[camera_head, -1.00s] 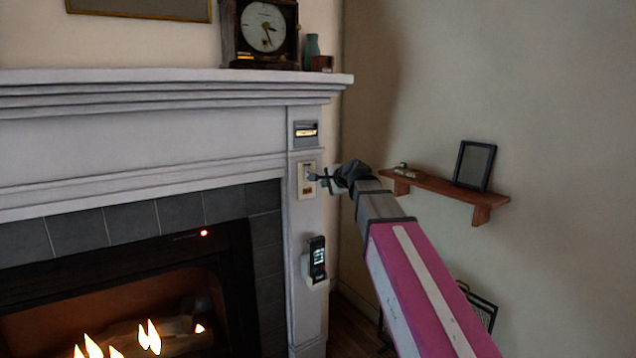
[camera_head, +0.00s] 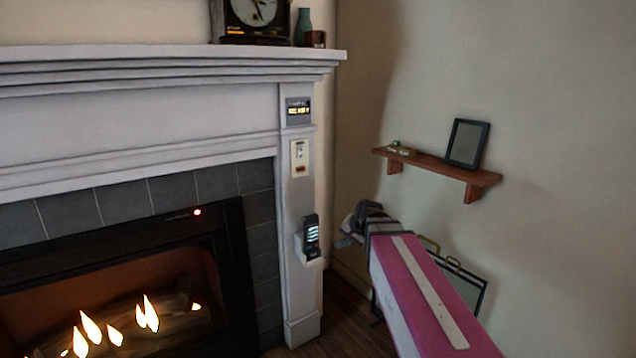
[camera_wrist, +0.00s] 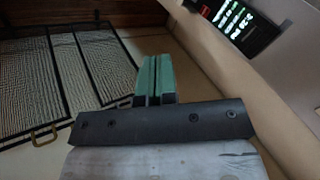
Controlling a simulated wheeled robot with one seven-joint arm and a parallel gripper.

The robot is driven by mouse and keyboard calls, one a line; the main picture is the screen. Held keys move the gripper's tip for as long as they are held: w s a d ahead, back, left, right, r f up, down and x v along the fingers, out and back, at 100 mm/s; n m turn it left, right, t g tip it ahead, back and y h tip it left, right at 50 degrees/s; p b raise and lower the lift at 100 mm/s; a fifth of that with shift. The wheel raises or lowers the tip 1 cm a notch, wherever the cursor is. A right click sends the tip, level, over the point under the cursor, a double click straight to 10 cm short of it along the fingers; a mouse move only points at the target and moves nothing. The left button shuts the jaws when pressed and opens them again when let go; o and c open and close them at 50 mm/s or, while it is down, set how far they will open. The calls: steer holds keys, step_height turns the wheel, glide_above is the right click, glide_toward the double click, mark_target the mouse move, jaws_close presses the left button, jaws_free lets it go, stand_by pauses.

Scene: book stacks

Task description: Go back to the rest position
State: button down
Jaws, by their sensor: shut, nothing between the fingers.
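My gripper (camera_head: 346,232) is at the end of my pink and white arm, low in front of the right wall, just right of the white fireplace pillar. In the wrist view its two green fingers (camera_wrist: 155,78) lie side by side, shut with nothing between them. A switch plate (camera_head: 299,157) is on the pillar, above and left of my gripper. A dark handset (camera_head: 311,235) sits in a white cradle below the plate, left of my gripper. The handset's lit screen shows at the top right of the wrist view (camera_wrist: 236,20).
A fire burns in the fireplace (camera_head: 130,325) at left. A brown wall shelf (camera_head: 440,170) with a picture frame (camera_head: 467,143) is at right. A black mesh screen with brass handles (camera_head: 465,280) stands on the floor behind my arm. Dark wooden floor (camera_head: 340,310) shows between.

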steer(key=s+d+f+n+g+h, duration=0.1)
steer(key=s+d+f, duration=0.3)
steer(key=s+f, duration=0.4)
steer(key=s+d+f+n+g+h, duration=0.2)
steer(key=s+d+f+n+g, duration=0.2)
steer(key=s+f, duration=0.3)
step_height(320, 180, down, 3)
steer(key=shift+s+d+f+n+g, duration=0.1)
steer(key=shift+s+d+n+g, duration=0.15)
steer(key=shift+s+n+g, duration=0.1)
steer(key=shift+a, duration=0.1)
